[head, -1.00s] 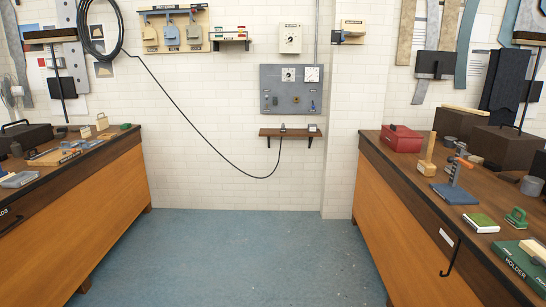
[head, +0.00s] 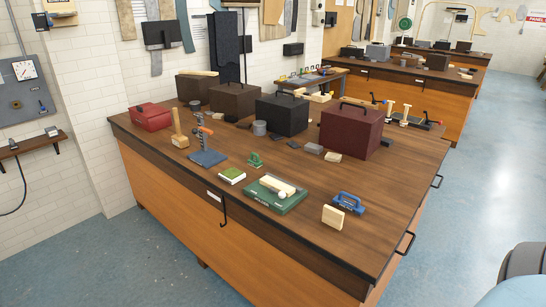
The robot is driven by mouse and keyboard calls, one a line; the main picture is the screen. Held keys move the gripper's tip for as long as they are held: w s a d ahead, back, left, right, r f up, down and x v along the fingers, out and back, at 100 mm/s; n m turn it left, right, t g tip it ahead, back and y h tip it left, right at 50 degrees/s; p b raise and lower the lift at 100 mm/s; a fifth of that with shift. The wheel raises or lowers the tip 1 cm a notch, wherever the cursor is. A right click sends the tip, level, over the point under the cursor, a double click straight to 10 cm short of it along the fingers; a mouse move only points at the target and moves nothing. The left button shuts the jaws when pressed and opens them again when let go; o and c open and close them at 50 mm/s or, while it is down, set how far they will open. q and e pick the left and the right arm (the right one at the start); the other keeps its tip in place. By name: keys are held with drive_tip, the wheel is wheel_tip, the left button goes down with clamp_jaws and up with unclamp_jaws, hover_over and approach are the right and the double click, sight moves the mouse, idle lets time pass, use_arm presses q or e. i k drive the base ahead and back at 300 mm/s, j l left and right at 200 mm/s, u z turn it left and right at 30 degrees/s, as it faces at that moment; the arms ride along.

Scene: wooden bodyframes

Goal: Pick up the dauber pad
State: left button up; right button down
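I cannot tell for certain which object is the dauber pad. A small block with a green top and white sides (head: 232,175) lies on the near side of the workbench (head: 380,185). A small green handled piece (head: 254,160) stands just behind it. A green holder (head: 290,203) to the right bears a pale wooden piece and a small white ball (head: 282,195). A blue handled tool (head: 349,203) and an upright pale wood block (head: 333,216) are near the bench's right end. Neither of my grippers is in view.
A blue-based stand (head: 208,157), a wooden mallet (head: 179,130) and a red box (head: 151,117) are at the bench's left. Dark cases and a maroon case (head: 350,130) line the back. Handles (head: 405,243) stick out at the right end.

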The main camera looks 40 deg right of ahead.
sight(255, 163)
drive_tip(key=z, duration=1.1)
